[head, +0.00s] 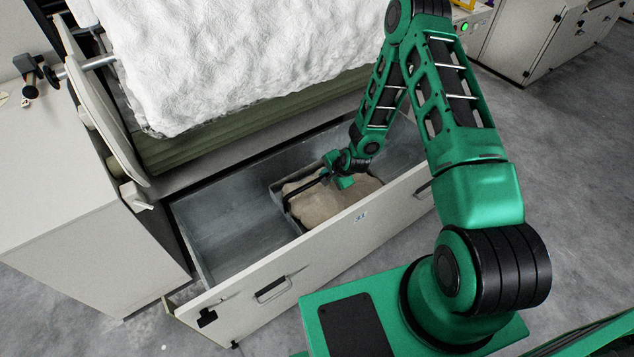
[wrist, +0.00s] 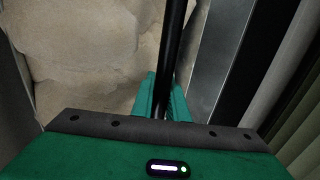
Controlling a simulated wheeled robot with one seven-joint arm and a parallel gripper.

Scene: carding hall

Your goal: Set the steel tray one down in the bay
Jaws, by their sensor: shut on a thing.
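The steel tray (head: 289,213) is inside the open bay (head: 215,232), right of the bay's middle, and looks about level. I cannot tell whether it touches the bay floor. A heap of beige fibre (head: 322,203) fills it; the fibre also shows in the wrist view (wrist: 75,50). A black bar handle (head: 308,186) runs over the tray and crosses the wrist view (wrist: 172,45). My gripper (head: 340,172) is shut on this handle; its green fingers show in the wrist view (wrist: 162,98). My arm hides the bay's right part in places.
The bay's pale front panel (head: 325,250) stands between my base and the tray, with a handle (head: 272,290). A white fibre roll (head: 230,55) overhangs the back. A pale cabinet (head: 70,190) is at left. The bay's left part is empty.

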